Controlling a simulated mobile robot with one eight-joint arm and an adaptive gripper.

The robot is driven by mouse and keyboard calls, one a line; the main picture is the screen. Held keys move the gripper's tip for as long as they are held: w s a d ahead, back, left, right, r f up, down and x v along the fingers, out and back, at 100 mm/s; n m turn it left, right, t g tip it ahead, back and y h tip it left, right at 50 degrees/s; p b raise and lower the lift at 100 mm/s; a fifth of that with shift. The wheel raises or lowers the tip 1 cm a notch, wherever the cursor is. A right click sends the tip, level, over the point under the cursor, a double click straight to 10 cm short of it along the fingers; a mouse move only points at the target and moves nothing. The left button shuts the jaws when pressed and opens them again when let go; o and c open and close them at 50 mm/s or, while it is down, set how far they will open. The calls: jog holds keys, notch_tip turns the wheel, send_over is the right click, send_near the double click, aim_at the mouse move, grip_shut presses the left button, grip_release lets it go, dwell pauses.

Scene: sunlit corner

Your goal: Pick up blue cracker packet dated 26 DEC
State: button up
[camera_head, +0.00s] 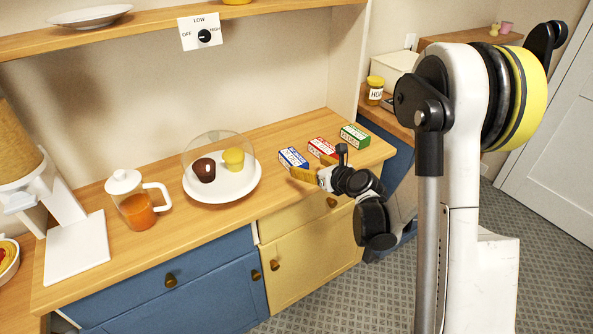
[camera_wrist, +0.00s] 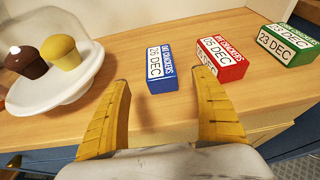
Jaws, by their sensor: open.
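The blue cracker packet (camera_head: 293,157) lies on the wooden counter, leftmost of three packets. In the wrist view the blue packet (camera_wrist: 161,70) has a white label that appears to read 26 DEC. My gripper (camera_head: 308,166) is open and empty, with yellow fingers. It is at the counter's front edge, close to the blue packet. In the wrist view my gripper (camera_wrist: 160,80) has its fingertips on either side of the packet's near end, with gaps on both sides. The height of the fingertips over the counter is hard to tell.
A red packet (camera_wrist: 219,58) lies just right of the blue one, close to the right finger. A green packet (camera_wrist: 288,45), labelled 23 DEC, is farther right. A plate (camera_head: 222,190) with cupcakes under a clear dome stands left. A jug (camera_head: 138,202) stands beyond it.

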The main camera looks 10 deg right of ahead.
aim_at(293, 160)
jog(key=b+x, duration=0.1)
jog(key=x, duration=0.5)
jog(key=shift+f+b, duration=0.15)
jog(key=shift+b, duration=0.2)
jog(key=b+x, duration=0.1)
jog(key=x, duration=0.1)
jog(key=b+x, duration=0.1)
jog(key=x, duration=0.1)
jog(key=shift+w+f, duration=0.1)
jog(key=shift+f, duration=0.35)
jog(key=shift+w, duration=0.25)
jog(key=shift+r, duration=0.15)
jog(key=shift+s, duration=0.1)
jog(key=c, duration=1.4)
